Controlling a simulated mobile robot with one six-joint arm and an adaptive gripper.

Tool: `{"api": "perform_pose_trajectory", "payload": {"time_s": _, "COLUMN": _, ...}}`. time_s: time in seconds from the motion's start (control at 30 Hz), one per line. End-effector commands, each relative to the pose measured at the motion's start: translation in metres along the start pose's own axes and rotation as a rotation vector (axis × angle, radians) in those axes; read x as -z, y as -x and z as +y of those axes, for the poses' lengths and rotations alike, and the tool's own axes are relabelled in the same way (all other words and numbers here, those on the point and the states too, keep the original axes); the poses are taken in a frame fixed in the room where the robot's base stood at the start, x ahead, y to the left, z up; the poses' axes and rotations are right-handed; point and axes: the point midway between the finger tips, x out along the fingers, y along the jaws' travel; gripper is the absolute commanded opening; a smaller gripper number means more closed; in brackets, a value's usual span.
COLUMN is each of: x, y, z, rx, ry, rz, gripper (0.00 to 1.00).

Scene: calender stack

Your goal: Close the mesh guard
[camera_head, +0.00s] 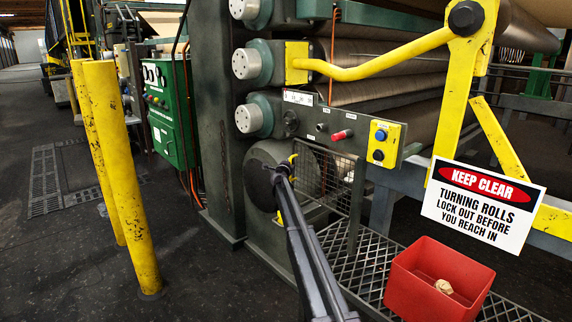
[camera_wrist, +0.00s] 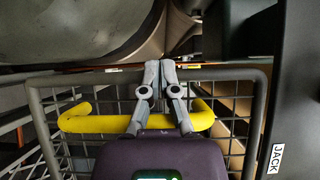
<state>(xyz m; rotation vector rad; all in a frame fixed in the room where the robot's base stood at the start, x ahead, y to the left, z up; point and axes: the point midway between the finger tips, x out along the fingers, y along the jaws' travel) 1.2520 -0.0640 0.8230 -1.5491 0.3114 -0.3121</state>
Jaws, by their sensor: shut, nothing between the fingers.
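The mesh guard (camera_head: 328,183) is a dark wire-grid panel in a tube frame, beside the lower roll end in the head view. In the wrist view its frame (camera_wrist: 262,105) spans most of the picture, with a yellow bar handle (camera_wrist: 88,122) across the mesh. My gripper (camera_wrist: 160,70) is shut and empty. Its fingertips reach past the yellow handle towards the frame's top bar; I cannot tell whether they touch it. In the head view my gripper (camera_head: 283,168) is at the guard's left edge, partly hiding the handle. How far the guard stands open is unclear.
A control panel (camera_head: 335,125) with a red knob is above the guard. A red bin (camera_head: 425,285) stands on the grating at right, near a KEEP CLEAR sign (camera_head: 480,205). Yellow posts (camera_head: 120,180) stand left; the floor between is clear. Large rolls (camera_wrist: 70,30) lie beyond the guard.

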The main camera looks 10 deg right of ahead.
Motion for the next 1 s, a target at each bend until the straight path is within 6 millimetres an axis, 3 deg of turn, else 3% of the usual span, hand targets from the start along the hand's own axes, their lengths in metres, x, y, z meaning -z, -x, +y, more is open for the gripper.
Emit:
{"api": "perform_pose_trajectory", "payload": {"time_s": 0.03, "x": 0.011, "y": -0.006, "z": 0.000, "rx": 0.001, "ry": 0.003, "rz": 0.018, "gripper": 0.00}}
{"api": "perform_pose_trajectory", "payload": {"time_s": 0.63, "x": 0.005, "y": -0.007, "z": -0.001, "rx": 0.001, "ry": 0.005, "rz": 0.013, "gripper": 0.00}}
{"api": "perform_pose_trajectory", "payload": {"time_s": 1.0, "x": -0.019, "y": 0.019, "z": 0.000, "rx": 0.001, "ry": 0.004, "rz": 0.003, "gripper": 0.00}}
